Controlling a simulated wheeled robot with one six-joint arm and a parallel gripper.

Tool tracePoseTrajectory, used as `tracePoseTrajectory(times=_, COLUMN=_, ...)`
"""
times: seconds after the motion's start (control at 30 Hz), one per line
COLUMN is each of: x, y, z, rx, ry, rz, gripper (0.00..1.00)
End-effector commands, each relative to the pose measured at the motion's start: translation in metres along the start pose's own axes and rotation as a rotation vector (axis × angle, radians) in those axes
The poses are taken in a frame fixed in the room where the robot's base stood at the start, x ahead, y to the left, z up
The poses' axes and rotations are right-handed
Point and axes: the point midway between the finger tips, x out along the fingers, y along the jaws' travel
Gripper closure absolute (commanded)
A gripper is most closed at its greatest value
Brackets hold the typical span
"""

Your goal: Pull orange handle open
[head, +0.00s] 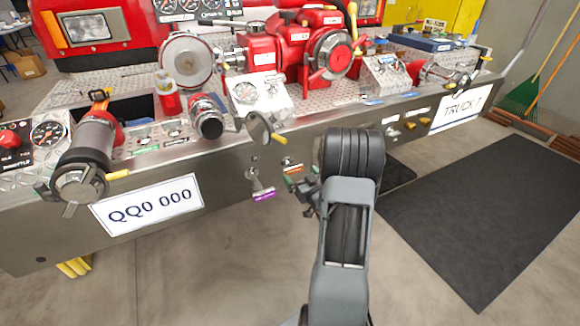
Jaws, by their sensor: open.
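A small orange-marked pull handle (293,167) sits on the front face of the bumper (225,172), near the middle of the head view. My gripper (301,188) is in front of the bumper, just below and close to this handle. Its jaws are open, but they look small and are partly hidden by my arm. I cannot tell whether a finger touches the handle. Another handle with a purple label (263,194) hangs to the left of my gripper.
A red pump (300,45) and several hose fittings stand on the bumper. A round disc on a lever (259,127) juts out above the handles. A white plate (148,206) is on the bumper's left part. Open floor (200,275) and a dark mat (490,205) lie in front.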

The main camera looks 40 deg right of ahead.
Motion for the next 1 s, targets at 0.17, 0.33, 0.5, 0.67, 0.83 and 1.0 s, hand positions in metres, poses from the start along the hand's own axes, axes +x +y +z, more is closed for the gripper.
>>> tracePoseTrajectory(times=0.17, x=0.035, y=-0.002, z=0.002, rx=-0.002, ry=0.000, rz=-0.004, gripper=0.00)
tracePoseTrajectory(times=0.33, x=0.058, y=-0.002, z=0.002, rx=0.000, ry=0.000, rz=-0.004, gripper=0.00)
tracePoseTrajectory(times=0.5, x=0.073, y=-0.003, z=0.001, rx=0.000, ry=-0.001, rz=-0.005, gripper=0.00)
tracePoseTrajectory(times=0.67, x=0.078, y=-0.002, z=0.001, rx=0.001, ry=-0.002, rz=-0.003, gripper=0.00)
tracePoseTrajectory(times=0.83, x=0.078, y=-0.002, z=0.001, rx=0.001, ry=-0.002, rz=-0.003, gripper=0.00)
tracePoseTrajectory(times=1.0, x=0.078, y=-0.002, z=0.000, rx=0.001, ry=-0.002, rz=-0.004, gripper=0.07)
